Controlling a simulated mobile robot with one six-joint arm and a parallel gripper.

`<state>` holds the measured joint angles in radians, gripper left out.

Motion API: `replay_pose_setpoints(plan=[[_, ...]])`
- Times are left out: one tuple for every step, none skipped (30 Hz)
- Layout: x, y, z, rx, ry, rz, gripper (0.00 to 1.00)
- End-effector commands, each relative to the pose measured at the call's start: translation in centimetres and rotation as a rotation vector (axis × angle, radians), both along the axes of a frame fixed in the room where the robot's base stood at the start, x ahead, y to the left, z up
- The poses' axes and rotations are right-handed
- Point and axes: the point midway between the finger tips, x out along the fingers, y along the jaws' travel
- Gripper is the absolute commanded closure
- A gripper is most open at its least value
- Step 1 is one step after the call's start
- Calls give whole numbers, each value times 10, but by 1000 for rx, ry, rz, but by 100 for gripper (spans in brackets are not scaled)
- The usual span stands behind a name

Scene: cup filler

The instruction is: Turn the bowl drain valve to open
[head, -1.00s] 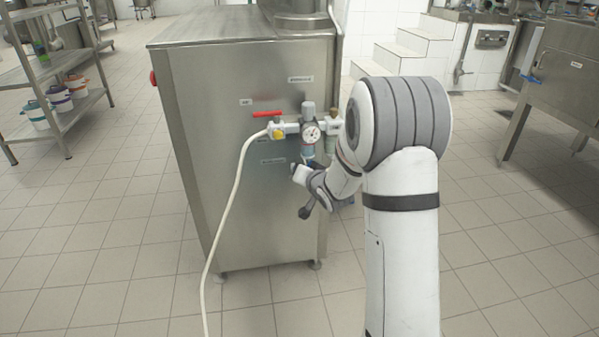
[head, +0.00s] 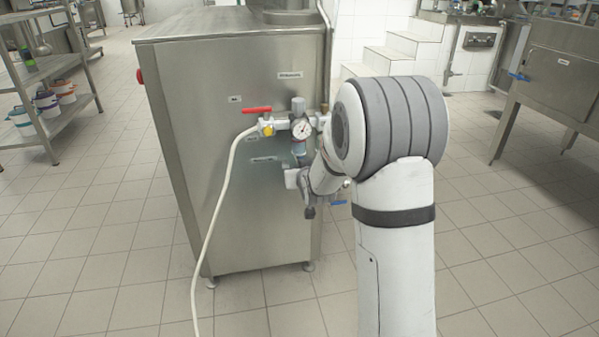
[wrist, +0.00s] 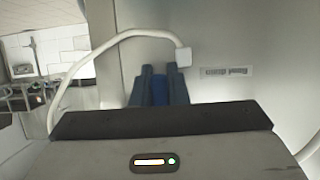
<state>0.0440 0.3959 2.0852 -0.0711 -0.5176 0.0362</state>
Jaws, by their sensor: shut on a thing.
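A steel machine cabinet (head: 235,200) stands ahead. My fingertips are hidden there behind my wrist and arm.
A red lever (head: 257,110), a pressure gauge (head: 301,129) and a white hose (head: 226,172) are on the cabinet front above and left of my wrist. A steel shelf (head: 35,95) stands left; another steel unit (head: 570,85) stands right. The tiled floor between is clear.

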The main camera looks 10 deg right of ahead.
Motion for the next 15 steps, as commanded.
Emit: replay_pose_setpoints(plan=[[0, 0, 0, -4, 1, 1, 100], [0, 0, 0, -6, 1, 0, 100], [0, 0, 0, -7, 1, 1, 100], [0, -1, 0, -7, 1, 1, 100], [0, -1, 0, -7, 1, 1, 100], [0, -1, 0, -7, 1, 1, 100], [0, -1, 0, -7, 1, 1, 100], [0, -1, 0, -7, 1, 1, 100], [0, -1, 0, -7, 0, 1, 100], [0, -1, 0, -6, 0, 0, 100], [0, -1, 0, -6, 0, 0, 100], [0, -1, 0, -6, 0, 0, 85], [0, -1, 0, -6, 0, 0, 82], [0, -1, 0, -6, 0, 0, 80], [0, -1, 0, -6, 0, 0, 76]])
